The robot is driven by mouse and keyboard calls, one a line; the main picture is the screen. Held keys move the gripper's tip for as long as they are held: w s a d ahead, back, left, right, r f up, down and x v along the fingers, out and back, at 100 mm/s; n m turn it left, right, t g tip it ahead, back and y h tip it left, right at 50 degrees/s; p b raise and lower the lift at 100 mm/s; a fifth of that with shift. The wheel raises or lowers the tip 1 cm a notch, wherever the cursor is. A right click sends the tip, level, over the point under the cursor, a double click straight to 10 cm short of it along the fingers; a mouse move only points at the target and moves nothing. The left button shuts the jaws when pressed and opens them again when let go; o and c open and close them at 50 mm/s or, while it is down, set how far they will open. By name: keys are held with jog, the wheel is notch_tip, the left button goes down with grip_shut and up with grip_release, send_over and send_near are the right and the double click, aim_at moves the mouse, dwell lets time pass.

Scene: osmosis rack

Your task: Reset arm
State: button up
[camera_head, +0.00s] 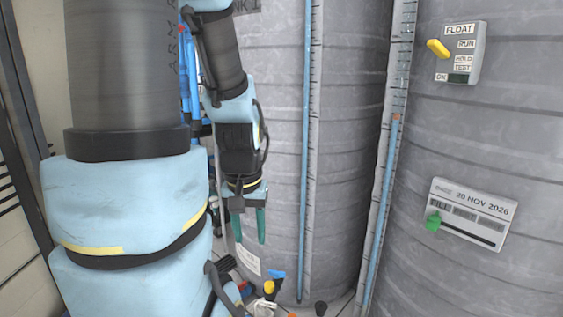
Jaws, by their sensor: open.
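My arm fills the left of the head view, with its blue and dark grey links reaching up and then down. My gripper (250,241) hangs at the end, pointing down, with two green fingers. The fingers are apart with nothing seen between them. It hangs in front of the left grey tank (345,130), and I cannot tell how far off the tank is. The lower left of the scene is hidden behind my arm.
A float panel (462,70) with a yellow lever (438,49) is on the right grey tank (530,130). Below it is a dated panel (466,219) with a green knob (433,222). Blue level tubes run up both tanks. Small coloured items, one with a yellow top (269,287), lie low under the gripper.

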notch_tip(320, 180, up, 14)
jog(key=p, duration=1.1)
jog(key=shift+f, duration=0.25)
jog(key=shift+f, duration=0.1)
